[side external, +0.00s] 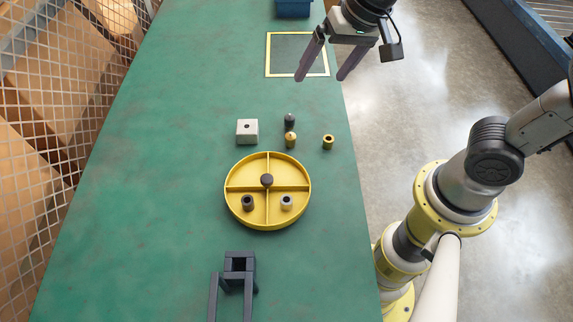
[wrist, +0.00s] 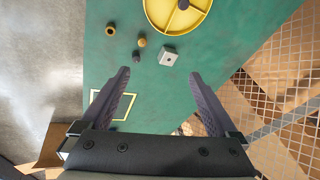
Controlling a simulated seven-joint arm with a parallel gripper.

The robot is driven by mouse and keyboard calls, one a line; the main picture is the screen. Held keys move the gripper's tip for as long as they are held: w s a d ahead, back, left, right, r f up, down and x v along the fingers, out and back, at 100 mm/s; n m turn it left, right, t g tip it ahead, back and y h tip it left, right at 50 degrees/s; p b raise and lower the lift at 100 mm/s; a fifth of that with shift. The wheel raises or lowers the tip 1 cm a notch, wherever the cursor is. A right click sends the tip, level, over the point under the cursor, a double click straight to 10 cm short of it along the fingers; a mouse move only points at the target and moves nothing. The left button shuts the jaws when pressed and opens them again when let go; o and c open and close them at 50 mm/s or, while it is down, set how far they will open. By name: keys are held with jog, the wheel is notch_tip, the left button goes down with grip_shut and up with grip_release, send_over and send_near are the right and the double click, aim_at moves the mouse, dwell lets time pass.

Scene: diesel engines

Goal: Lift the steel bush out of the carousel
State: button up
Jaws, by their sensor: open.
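The carousel (side external: 229,203) is a round yellow tray with four compartments and a dark centre knob (side external: 267,180). In the side view a light grey bush (side external: 287,202), which looks like the steel one, stands in its near right compartment. A dark bush (side external: 247,202) stands in the near left compartment. The two far compartments look empty. My gripper (side external: 321,79) is open and empty, high and well beyond the carousel, near the table's right edge. In the wrist view the carousel (wrist: 150,15) is cut off at the top, and neither bush shows; my open fingers (wrist: 159,73) point towards the table.
A pale block with a hole (side external: 247,131), a dark knobbed part (side external: 289,119), a brass knobbed part (side external: 290,140) and a brass bush (side external: 328,142) stand beyond the carousel. A dark stand (side external: 239,264) is on the near side. A yellow-framed square (side external: 284,52) lies near my gripper.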

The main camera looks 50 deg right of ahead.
jog(key=w+a+f+g, duration=0.2)
jog(key=a+f, duration=0.5)
jog(key=n+g+h, duration=0.1)
jog(key=n+g, duration=0.1)
jog(key=n, duration=0.1)
send_near(286, 200)
jog(key=shift+f, duration=4)
grip_shut()
jog(key=shift+r, duration=0.1)
jog(key=shift+r, duration=2.9)
